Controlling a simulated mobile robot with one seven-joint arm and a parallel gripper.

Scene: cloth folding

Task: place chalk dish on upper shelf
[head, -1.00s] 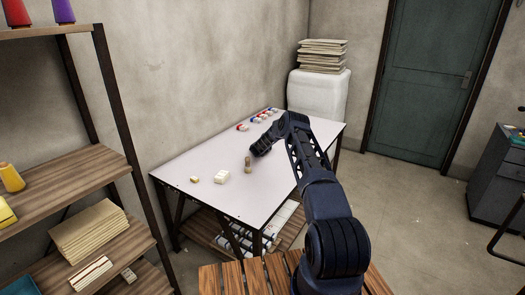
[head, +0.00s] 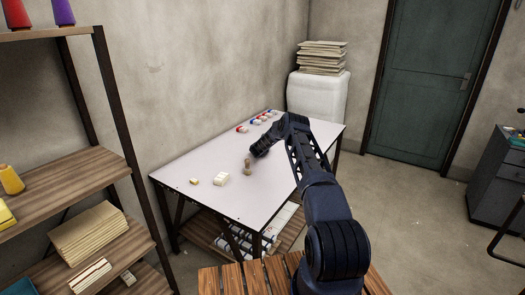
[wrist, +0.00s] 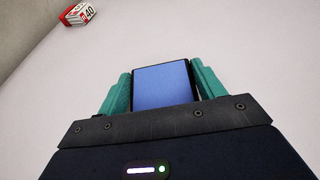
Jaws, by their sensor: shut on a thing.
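In the wrist view my gripper (wrist: 162,90) has teal fingers on both sides of a blue, flat-faced, dark-edged thing (wrist: 162,84) and is shut on it. I cannot tell whether this is the chalk dish. In the head view my gripper (head: 256,152) is low over the far-middle part of the white table, and the held thing is hidden or too small to make out. An open wooden shelf unit (head: 75,182) stands at the left, with an upper board (head: 40,35) near the top of the picture.
Cones (head: 62,12) occupy the upper board; the middle board has bare room.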

